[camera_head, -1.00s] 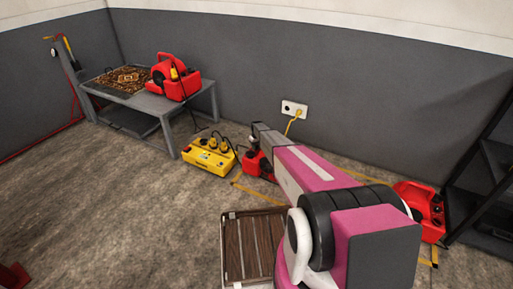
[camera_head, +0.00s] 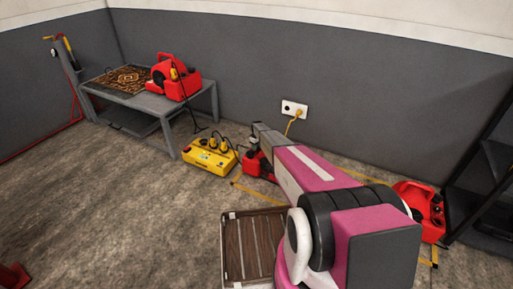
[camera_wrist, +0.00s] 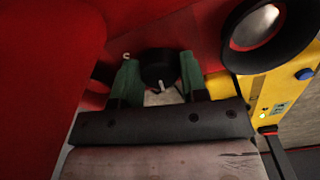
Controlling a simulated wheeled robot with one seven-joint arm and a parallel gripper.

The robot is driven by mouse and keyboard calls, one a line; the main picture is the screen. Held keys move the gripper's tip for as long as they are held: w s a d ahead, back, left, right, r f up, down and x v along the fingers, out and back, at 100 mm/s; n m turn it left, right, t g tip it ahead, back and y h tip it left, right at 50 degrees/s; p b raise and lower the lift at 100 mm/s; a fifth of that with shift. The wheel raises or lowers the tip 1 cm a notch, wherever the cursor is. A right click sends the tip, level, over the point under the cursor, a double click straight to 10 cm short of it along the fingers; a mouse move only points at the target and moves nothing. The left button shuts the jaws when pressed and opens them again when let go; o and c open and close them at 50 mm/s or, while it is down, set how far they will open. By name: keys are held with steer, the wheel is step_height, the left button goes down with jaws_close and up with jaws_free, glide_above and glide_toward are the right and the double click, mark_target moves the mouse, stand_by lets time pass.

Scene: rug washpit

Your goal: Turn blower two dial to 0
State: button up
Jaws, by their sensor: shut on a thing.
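A red blower (camera_head: 252,166) stands on the floor near the back wall, partly hidden by my arm. In the wrist view its red body (camera_wrist: 45,60) fills the left side. A round black dial (camera_wrist: 158,62) with a pale pointer mark at its lower edge is on it. My gripper (camera_wrist: 159,72) has its two dark green fingers on either side of the dial and is shut on it. I cannot read any number or label by the dial.
A yellow power box (camera_head: 209,158) with plugs stands close left of the blower. Another red blower (camera_head: 174,78) sits on a grey table (camera_head: 212,88) beside a patterned rug (camera_head: 125,79). A third red blower (camera_head: 416,203) stands right, near a black shelf (camera_head: 490,190). A slatted crate (camera_head: 225,250) lies in front.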

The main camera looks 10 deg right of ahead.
steer(key=o, duration=0.7)
steer(key=shift+c, duration=0.2)
steer(key=shift+r, duration=0.15)
step_height(320, 180, up, 11)
steer(key=shift+f, duration=0.2)
